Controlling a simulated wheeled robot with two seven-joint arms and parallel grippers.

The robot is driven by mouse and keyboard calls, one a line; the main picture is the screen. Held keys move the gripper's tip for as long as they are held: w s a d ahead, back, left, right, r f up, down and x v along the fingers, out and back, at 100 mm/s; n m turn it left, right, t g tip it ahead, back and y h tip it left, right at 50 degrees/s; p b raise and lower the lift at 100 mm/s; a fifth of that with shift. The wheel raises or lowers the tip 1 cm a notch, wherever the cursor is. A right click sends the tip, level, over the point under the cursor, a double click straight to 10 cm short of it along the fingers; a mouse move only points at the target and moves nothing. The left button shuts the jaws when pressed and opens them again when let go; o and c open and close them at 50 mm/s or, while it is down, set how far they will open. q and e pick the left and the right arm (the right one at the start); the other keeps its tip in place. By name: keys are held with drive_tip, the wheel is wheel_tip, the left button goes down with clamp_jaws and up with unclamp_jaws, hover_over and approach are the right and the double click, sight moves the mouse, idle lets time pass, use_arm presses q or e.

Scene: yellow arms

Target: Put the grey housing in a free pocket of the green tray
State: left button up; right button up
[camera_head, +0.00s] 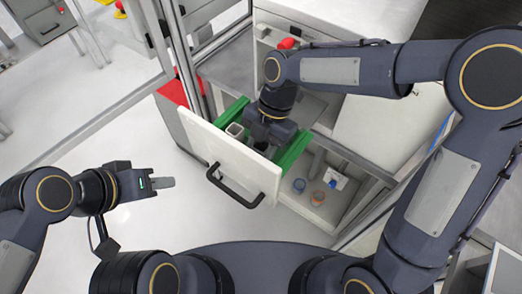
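The green tray (293,151) sits inside an open drawer with a white front, and its middle is covered by my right arm. A small pale, open-topped part (235,130) stands in the tray's left portion; I cannot tell whether it is the grey housing. My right gripper (263,140) points down into the tray, right of that part. Its fingertips are partly hidden by the drawer front, and I cannot tell what is between them. My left gripper (163,183) is away from the drawer over the floor, pointing right, seen side-on with nothing visible in it.
The drawer's white front (225,160) with a black handle (235,188) stands between me and the tray. A lower shelf (315,206) at right holds several small items. A glass-panelled frame rises behind on the left. The floor around my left gripper is clear.

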drive_tip(key=o, duration=0.9)
drive_tip(key=shift+s+d+f, duration=0.1)
drive_tip(key=shift+d+f, duration=0.1)
drive_tip(key=shift+f, duration=0.25)
drive_tip(key=shift+d+f, duration=0.15)
drive_tip(key=shift+f, duration=0.3)
drive_tip(key=shift+r, duration=0.25)
drive_tip(key=shift+o, duration=0.2)
drive_tip(key=v, duration=0.8)
drive_tip(key=shift+w+a+r+p, duration=0.25)
drive_tip(key=shift+a+r+p, duration=0.05)
drive_tip(key=shift+r+p, duration=0.1)
drive_tip(key=shift+a, duration=0.1)
